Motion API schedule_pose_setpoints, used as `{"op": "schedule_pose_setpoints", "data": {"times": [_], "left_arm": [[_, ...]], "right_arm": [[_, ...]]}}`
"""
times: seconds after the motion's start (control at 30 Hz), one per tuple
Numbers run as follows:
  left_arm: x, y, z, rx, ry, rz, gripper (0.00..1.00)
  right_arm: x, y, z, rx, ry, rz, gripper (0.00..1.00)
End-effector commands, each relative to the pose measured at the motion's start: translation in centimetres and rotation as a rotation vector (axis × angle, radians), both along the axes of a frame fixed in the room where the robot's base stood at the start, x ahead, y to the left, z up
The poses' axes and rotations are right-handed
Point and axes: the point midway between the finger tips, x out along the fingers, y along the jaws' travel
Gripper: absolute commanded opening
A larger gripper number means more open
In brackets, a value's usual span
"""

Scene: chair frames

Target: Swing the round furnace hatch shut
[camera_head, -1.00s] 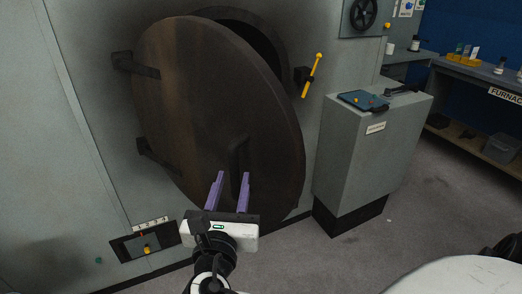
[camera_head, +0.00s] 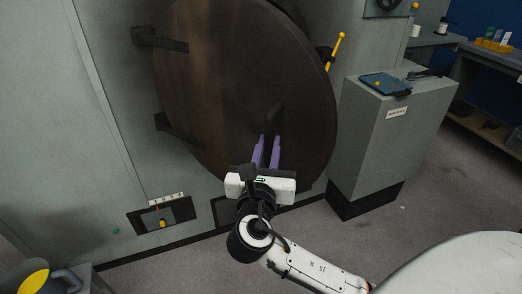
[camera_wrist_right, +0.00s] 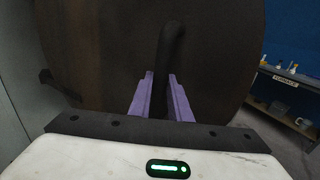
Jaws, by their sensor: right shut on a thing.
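The round furnace hatch (camera_head: 225,85) is a large dark brown disc on hinges at its left side, and it now covers nearly all of the opening in the grey furnace wall. Its dark handle (camera_head: 273,118) stands out from the lower right part of its face. My right gripper (camera_head: 268,148) has its purple fingers shut on the handle, one on each side. The wrist view shows the handle (camera_wrist_right: 171,50) rising between the fingers (camera_wrist_right: 162,98). Whether the hatch rim touches the wall is hidden. My left gripper is not in view.
A yellow latch lever (camera_head: 336,50) sits on the wall just right of the hatch. A grey cabinet (camera_head: 385,140) with a blue tablet stands at the right. A switch panel (camera_head: 163,216) is low on the wall. A yellow-filled container (camera_head: 35,281) is at bottom left.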

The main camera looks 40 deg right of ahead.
Motion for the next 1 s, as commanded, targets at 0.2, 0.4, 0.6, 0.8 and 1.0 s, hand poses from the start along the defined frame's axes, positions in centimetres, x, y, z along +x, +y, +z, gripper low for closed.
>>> {"op": "schedule_pose_setpoints", "data": {"times": [0.2, 0.4, 0.6, 0.8, 1.0], "left_arm": [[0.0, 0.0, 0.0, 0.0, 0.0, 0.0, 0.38], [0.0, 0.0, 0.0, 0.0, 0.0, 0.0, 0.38], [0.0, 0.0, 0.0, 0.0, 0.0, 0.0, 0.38], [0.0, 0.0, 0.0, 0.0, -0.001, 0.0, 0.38], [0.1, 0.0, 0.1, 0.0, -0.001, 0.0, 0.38]], "right_arm": [[0.7, -2.4, 0.5, -0.008, -0.009, 0.002, 0.0], [1.2, -4.5, 0.5, -0.007, -0.009, 0.003, 0.0], [1.6, -6.4, 0.5, -0.008, -0.009, 0.001, 0.0], [1.7, -6.9, 0.5, -0.005, -0.009, 0.001, 0.0], [1.7, -6.9, 0.5, -0.005, -0.009, -0.002, 0.26]]}}
